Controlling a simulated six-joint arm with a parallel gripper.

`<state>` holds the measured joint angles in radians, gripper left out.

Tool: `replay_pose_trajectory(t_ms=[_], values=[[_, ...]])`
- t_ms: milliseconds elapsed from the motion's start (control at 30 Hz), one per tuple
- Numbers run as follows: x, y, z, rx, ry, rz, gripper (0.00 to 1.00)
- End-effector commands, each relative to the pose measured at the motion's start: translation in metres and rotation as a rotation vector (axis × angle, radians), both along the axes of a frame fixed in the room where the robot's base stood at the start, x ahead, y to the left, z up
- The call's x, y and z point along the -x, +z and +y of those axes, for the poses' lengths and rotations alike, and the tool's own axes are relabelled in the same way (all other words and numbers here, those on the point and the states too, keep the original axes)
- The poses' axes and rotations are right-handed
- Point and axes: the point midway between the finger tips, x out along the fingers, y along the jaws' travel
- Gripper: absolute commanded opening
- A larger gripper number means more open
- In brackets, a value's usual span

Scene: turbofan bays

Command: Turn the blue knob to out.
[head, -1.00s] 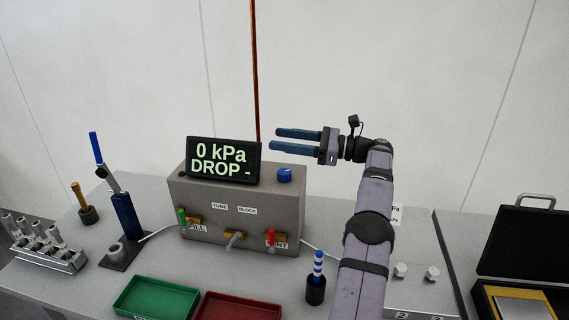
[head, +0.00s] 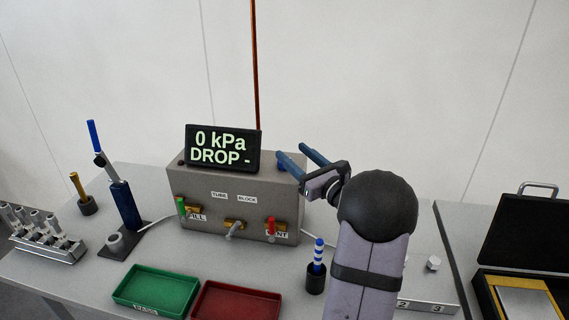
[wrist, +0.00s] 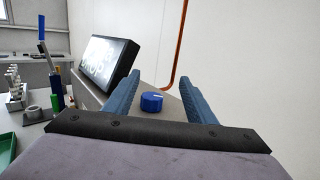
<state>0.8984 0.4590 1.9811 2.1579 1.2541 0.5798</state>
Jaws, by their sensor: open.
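The blue knob (wrist: 152,102) is on top of the grey box (head: 240,214), right of the display. My gripper (head: 292,152) is open and empty over the right end of the box, fingers pointing away to the back left. The height of the fingertips relative to the knob is hard to tell. The display (head: 223,149) reads "0 kPa DROP -".
A green lever (head: 181,206) and a red lever (head: 271,226) are on the box front. A blue-and-white striped peg (head: 318,254) stands in a black holder in front. A copper pipe (head: 256,80) rises behind. Green (head: 118,298) and red (head: 197,311) trays lie in front.

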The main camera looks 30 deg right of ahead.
Motion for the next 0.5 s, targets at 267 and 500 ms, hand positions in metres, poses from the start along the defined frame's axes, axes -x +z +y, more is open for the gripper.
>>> replay_pose_trajectory(t_ms=[267, 500], values=[[0.029, -0.035, 0.014, 0.006, -0.097, 0.092, 0.51], [0.031, -0.039, 0.016, 0.007, -0.107, 0.103, 0.51]])
